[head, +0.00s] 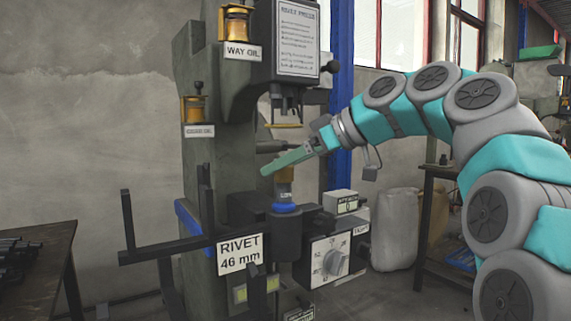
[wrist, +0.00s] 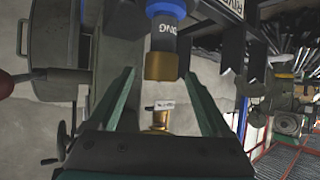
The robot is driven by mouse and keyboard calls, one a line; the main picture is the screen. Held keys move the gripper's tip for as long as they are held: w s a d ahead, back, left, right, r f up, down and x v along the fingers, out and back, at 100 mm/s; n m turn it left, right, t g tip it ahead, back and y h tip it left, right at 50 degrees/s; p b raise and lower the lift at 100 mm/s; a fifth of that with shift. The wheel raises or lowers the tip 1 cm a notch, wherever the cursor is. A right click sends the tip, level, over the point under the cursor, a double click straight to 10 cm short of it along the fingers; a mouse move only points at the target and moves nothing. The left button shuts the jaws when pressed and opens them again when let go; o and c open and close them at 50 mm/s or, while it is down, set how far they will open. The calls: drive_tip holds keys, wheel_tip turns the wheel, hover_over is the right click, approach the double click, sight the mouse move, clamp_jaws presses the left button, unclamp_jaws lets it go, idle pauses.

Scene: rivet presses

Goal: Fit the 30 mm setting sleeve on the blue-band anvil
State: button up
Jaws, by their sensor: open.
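The blue-band anvil (head: 285,208) stands upright at the front of the press, below its head. In the wrist view its blue band (wrist: 166,8) is at the top edge, with a dark section bearing white letters beside it. A brass-coloured cylindrical piece (head: 286,189) sits on the anvil's upper end; it also shows in the wrist view (wrist: 162,66). I cannot read a size on it or tell for certain that it is the 30 mm sleeve. My gripper (wrist: 160,76) is open, its fingers on either side of the brass piece, with visible gaps. Nothing is clearly held.
The press head (head: 287,95) hangs above my gripper. Dark bracket arms (head: 160,255) and a "RIVET 46 mm" sign (head: 240,254) stand left of the anvil. A dial box (head: 335,258) is to its right. A dark table (head: 35,250) is at far left.

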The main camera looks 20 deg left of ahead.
drive_tip(key=shift+d, duration=0.1)
drive_tip(key=v, duration=0.7)
drive_tip(key=shift+d+r+p, duration=0.15)
drive_tip(key=shift+d+p, duration=0.15)
drive_tip(key=shift+p, duration=0.05)
drive_tip(key=shift+d+r, duration=0.1)
